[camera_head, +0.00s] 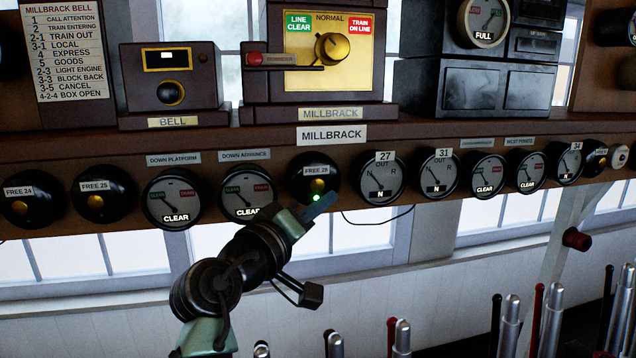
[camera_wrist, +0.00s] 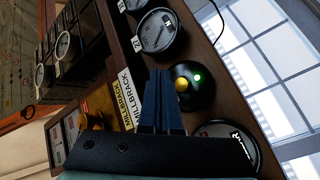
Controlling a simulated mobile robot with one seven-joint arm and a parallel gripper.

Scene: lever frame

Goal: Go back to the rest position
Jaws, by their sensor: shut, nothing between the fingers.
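My gripper (camera_head: 322,205) is in front of the instrument shelf, just below the round black FREE 28 unit (camera_head: 314,178). In the wrist view my gripper (camera_wrist: 160,75) shows two blue fingers side by side, closed together and empty. The FREE 28 unit also shows in the wrist view (camera_wrist: 193,87), right beside the fingertips, with a brass knob and a lit green light. I cannot tell whether the fingers touch it. My arm reaches up from the lower left of the head view.
A row of round dials, including dial 27 (camera_head: 378,178), lines the wooden shelf front. The MILLBRACK block instrument (camera_head: 320,50) and bell box (camera_head: 172,77) stand above. Several lever handles (camera_head: 509,325) rise at the lower right. Windows (camera_head: 110,255) lie behind.

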